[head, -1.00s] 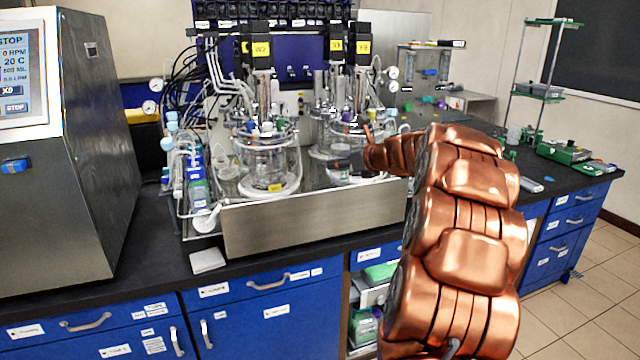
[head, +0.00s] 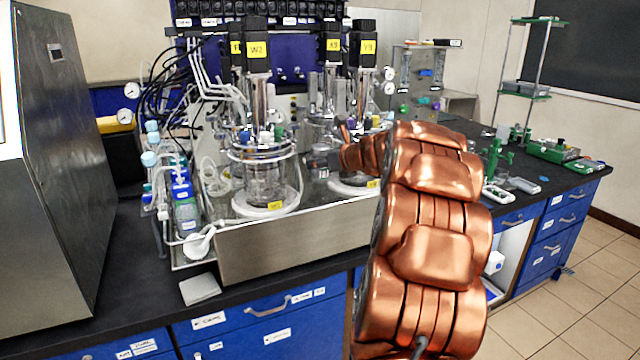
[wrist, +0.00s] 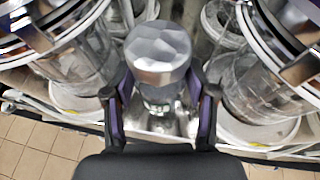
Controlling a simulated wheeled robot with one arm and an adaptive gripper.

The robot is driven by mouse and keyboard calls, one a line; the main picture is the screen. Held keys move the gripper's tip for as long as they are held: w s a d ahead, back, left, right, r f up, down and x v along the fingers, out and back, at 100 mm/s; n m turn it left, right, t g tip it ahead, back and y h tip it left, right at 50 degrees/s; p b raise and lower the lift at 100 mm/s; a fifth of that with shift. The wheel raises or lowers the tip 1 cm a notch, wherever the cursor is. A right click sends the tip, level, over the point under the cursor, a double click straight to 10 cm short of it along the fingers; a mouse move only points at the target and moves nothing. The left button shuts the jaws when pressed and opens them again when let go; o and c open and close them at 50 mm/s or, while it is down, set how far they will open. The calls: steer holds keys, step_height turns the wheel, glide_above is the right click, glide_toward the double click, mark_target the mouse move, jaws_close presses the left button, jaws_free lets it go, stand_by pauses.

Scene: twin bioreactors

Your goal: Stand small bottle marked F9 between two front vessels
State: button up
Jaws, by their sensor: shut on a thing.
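My gripper (wrist: 161,105) is shut on a small clear bottle (wrist: 158,95) with a faceted silver cap (wrist: 158,52). Its fingers lie on either side of the bottle. No F9 marking shows. In the wrist view a glass front vessel stands to the left (wrist: 75,65) and another to the right (wrist: 250,85), with the bottle in the gap. In the head view the left front vessel (head: 265,180) is clear to see. The right front vessel (head: 350,183) is largely hidden by my arm. My gripper (head: 326,158) is small and partly hidden between them. I cannot tell whether the bottle touches the surface below.
The vessels stand on a raised metal platform (head: 300,240) on the black bench. Further vessels and tubing stand close behind. A tray of bottles (head: 185,215) is at the left, beside a large grey machine (head: 70,150). Green equipment (head: 550,150) lies far right.

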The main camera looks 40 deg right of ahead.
mark_target(326, 179)
steer(key=shift+d+f, duration=0.1)
steer(key=shift+f, duration=0.6)
steer(key=shift+s+f, duration=0.1)
steer(key=shift+f, duration=1.75)
steer(key=shift+b, duration=0.3)
steer(key=o, duration=1.3)
steer(key=shift+f, duration=0.1)
